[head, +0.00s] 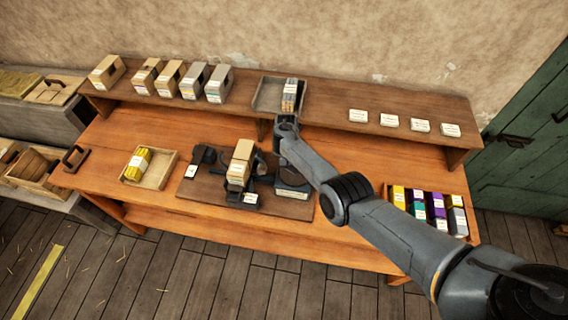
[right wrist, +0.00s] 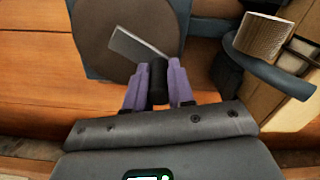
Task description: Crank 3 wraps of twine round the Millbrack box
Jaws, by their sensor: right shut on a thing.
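A tan box (head: 241,165) with a white label stands upright in the dark press near the middle of the bench; its name is too small to read. In the right wrist view, my right gripper (right wrist: 157,76) is shut on a black crank knob (right wrist: 158,84), with a purple finger on either side of it. Behind the knob is a brown disc (right wrist: 103,47) with a grey bar (right wrist: 139,47) across it. A ribbed tan spool (right wrist: 263,36) sits at the upper right. In the head view, my right arm hides the gripper's grip. My left gripper is not in view.
A tray with yellow bundles (head: 139,161) lies left of the press. Several boxes (head: 171,78) stand on the back shelf, beside a tray (head: 267,96) and white labels (head: 390,122).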

